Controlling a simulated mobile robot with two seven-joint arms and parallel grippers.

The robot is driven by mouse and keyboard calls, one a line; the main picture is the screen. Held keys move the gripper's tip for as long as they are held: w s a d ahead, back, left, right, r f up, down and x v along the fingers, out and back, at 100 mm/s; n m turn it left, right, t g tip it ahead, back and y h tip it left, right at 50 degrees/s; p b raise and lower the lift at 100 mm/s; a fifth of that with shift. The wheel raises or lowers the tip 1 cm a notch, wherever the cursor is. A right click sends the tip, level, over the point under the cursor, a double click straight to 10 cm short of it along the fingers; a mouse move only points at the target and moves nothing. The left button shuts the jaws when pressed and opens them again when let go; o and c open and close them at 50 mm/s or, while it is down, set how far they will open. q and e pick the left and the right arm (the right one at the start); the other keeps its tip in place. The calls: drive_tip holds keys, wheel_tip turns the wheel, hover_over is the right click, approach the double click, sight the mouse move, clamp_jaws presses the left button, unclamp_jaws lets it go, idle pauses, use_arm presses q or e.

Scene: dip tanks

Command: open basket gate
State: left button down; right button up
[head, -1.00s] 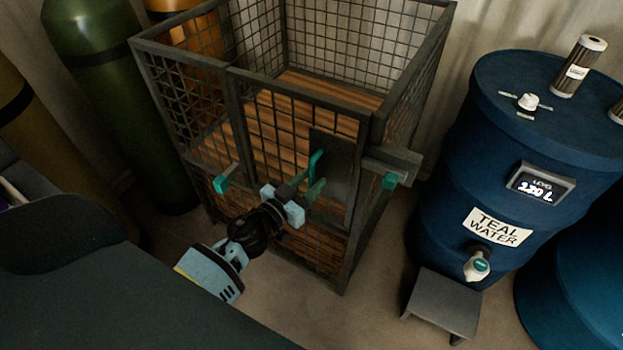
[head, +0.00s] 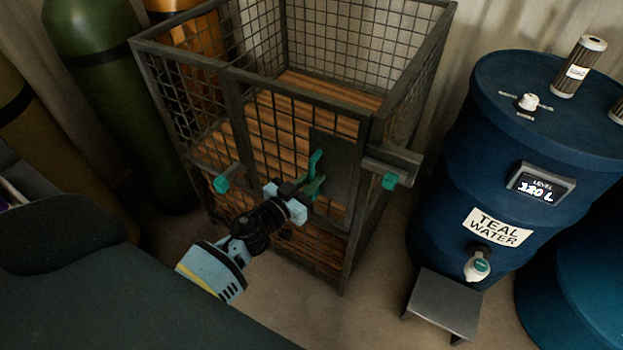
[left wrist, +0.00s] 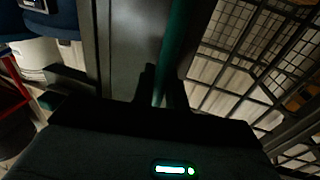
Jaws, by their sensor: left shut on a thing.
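The wire-mesh basket (head: 375,115) stands in the middle of the head view, with a slatted wooden floor. Its front gate (head: 280,115) is a mesh panel with a dark plate (head: 331,160) at its right side, and it looks closed in its frame. A green handle (head: 316,170) stands upright on the plate. My left gripper (head: 299,197) is shut on the green handle. In the left wrist view the handle (left wrist: 173,50) runs up from between the dark fingers, in front of the plate (left wrist: 131,45). My right gripper is not in view.
A latch block with a teal end (head: 390,180) sits at the basket's right corner, and another teal-ended part (head: 222,183) is at front left. A blue TEAL WATER barrel (head: 545,130) and a small stool (head: 445,300) stand right. A green cylinder (head: 105,90) stands left.

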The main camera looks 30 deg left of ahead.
use_arm(q)
drive_tip(key=shift+s+a+m+h, duration=0.15)
drive_tip(key=shift+s+m+h, duration=0.15)
drive_tip(key=shift+s+h, duration=0.2)
drive_tip(key=s+a+m+g+h+p, duration=0.1)
drive_tip(key=s+a+m+g+h, duration=0.5)
drive_tip(key=s, duration=0.8)
drive_tip(key=shift+s+a+m+h, duration=0.2)
drive_tip(key=shift+a+m+h, duration=0.3)
drive_tip(key=shift+a+h, duration=1.4)
drive_tip(key=shift+a+y, duration=0.35)
drive_tip(key=shift+y, duration=0.05)
drive_tip(key=c, duration=1.5)
unclamp_jaws()
